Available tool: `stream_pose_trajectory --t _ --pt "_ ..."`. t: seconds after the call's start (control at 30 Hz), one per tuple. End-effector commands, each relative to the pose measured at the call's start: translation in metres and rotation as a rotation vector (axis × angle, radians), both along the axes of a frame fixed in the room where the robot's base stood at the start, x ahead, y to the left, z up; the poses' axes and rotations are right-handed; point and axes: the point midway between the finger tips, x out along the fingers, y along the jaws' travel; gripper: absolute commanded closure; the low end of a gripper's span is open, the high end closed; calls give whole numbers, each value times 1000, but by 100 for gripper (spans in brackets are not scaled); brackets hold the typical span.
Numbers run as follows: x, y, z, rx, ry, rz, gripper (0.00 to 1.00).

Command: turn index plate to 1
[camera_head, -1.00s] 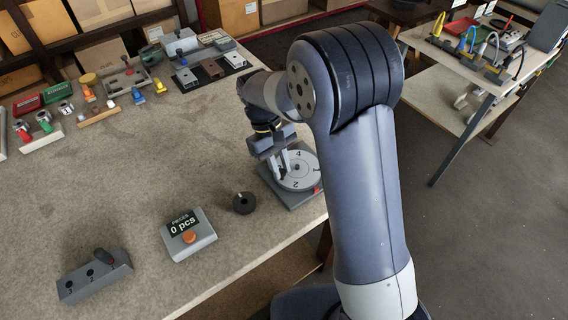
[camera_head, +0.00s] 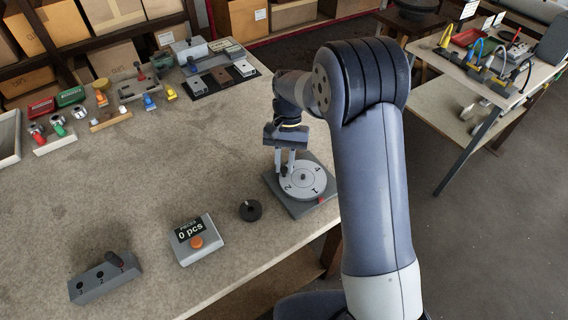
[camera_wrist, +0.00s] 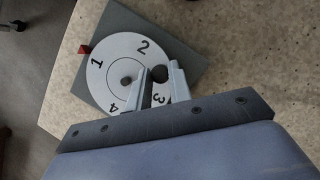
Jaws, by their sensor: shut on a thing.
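The index plate (camera_head: 304,190) is a round white disc with black numerals on a square grey base (camera_head: 296,208). It also shows in the wrist view (camera_wrist: 112,50). A red pointer (camera_wrist: 84,50) sits at the base's edge. The numeral 1 (camera_wrist: 97,63) faces the pointer, roughly in line with it. A small dark hub (camera_wrist: 126,80) is at the disc's middle. My gripper (camera_wrist: 158,76) reaches down over the disc, shut on a dark round peg (camera_wrist: 160,73) off the disc's centre, between the 2 and the 3. In the head view my fingers partly hide the disc's far left side.
A dark ring-shaped piece (camera_head: 250,211) lies left of the base. A counter box (camera_head: 197,240) reading 0 pcs and a grey block with numbered holes (camera_head: 104,278) are nearer. Several small parts and fixtures stand at the back. The table's middle is clear.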

Motion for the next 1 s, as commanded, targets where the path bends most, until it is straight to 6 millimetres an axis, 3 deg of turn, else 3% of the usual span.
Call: stream_pose_trajectory --t 0.7,0.73,1.0 --pt "4 -1 0 1 -3 -71 100" --pt "4 -1 0 1 -3 -71 78" --pt "4 -1 0 0 -2 -69 59"
